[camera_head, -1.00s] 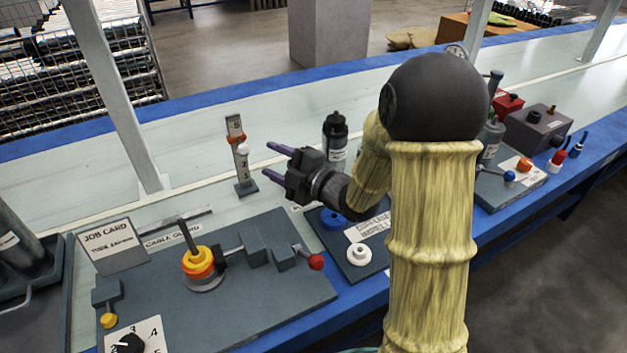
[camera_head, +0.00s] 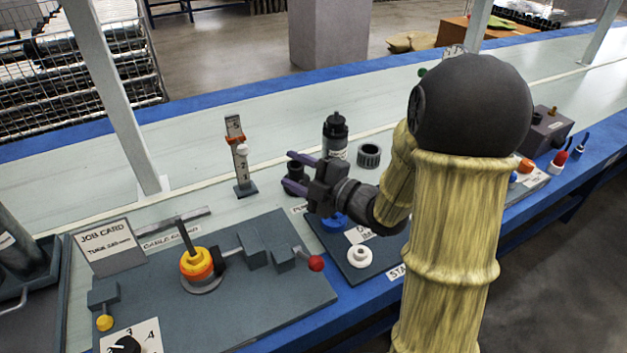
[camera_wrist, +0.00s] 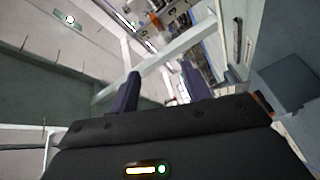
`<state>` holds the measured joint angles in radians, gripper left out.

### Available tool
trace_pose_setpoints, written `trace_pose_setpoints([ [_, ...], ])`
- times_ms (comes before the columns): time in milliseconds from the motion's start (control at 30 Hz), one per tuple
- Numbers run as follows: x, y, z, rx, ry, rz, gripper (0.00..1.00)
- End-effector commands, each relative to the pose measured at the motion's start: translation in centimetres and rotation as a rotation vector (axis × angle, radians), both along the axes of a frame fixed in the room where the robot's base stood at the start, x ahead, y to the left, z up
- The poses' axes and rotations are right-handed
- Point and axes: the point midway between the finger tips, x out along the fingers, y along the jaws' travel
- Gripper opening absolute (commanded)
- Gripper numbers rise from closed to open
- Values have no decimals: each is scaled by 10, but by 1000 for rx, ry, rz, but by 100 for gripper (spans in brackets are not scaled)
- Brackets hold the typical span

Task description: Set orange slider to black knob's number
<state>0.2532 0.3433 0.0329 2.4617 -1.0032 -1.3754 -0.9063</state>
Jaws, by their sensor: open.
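The orange slider (camera_head: 235,138) sits high on an upright grey post with a number scale (camera_head: 241,172), just below the 5. A white knob (camera_head: 242,150) sticks out at the slider's lower edge. The black knob (camera_head: 126,345) is on a white number dial (camera_head: 146,343) at the bottom left, partly cut off by the frame edge; I cannot tell which number it points to. My gripper (camera_head: 289,172) is open and empty, to the right of the post and apart from it, fingers pointing left. Its fingers (camera_wrist: 155,92) also show in the wrist view, with nothing between them.
A black bottle (camera_head: 335,136) and a dark ring (camera_head: 369,155) stand behind my gripper. A grey panel holds an orange-yellow knob with a lever (camera_head: 197,264) and a red-ended handle (camera_head: 315,263). A job card (camera_head: 106,244) stands at left. The bench behind the post is clear.

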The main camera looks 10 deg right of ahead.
Motion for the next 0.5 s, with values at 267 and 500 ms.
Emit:
trace_pose_setpoints([
  [267, -12, -11, 0, 0, -1, -1, 48],
  [500, -22, -20, 0, 0, -1, -1, 48],
])
